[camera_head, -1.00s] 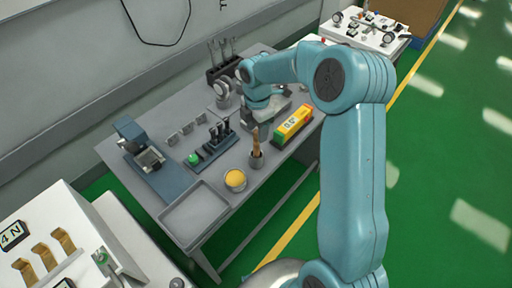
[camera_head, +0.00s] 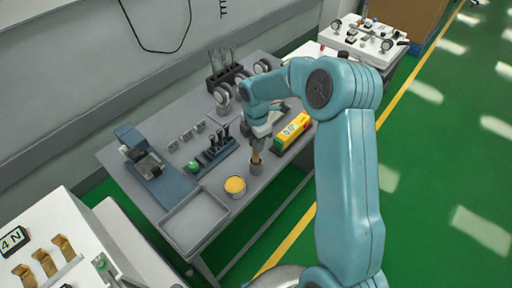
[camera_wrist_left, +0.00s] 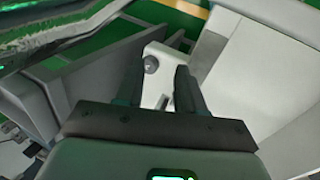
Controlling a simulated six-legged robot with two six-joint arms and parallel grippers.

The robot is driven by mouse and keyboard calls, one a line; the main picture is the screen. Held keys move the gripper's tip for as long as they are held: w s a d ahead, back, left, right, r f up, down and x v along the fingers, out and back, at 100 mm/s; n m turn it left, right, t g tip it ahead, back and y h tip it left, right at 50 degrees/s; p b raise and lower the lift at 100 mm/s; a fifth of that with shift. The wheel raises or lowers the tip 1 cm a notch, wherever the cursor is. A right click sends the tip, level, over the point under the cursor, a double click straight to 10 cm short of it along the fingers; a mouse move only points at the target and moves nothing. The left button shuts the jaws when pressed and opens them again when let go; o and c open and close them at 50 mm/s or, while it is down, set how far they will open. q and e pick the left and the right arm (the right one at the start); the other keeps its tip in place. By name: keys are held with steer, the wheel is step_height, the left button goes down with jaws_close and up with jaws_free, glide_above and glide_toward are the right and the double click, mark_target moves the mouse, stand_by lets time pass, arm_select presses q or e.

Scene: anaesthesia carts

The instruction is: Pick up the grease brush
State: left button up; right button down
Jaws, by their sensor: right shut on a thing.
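The grease brush (camera_head: 256,155) has a brown handle and stands upright in a small grey cup (camera_head: 257,169) on the grey workbench. My right gripper (camera_head: 258,141) comes down from above and is shut on the upper part of the handle. The gripper hides the handle's top, and the cup hides the bristles. My left gripper (camera_wrist_left: 158,84) is seen only in the left wrist view. Its two dark fingers are apart with nothing between them.
A yellow-topped tin (camera_head: 235,186) and a grey tray (camera_head: 194,219) lie left of the cup. A yellow-green box (camera_head: 291,132) is close on its right. A dark tool rack (camera_head: 211,152) stands behind left. White carts stand at both ends.

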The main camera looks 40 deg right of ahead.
step_height(320, 180, up, 20)
stand_by(0.4)
stand_by(0.8)
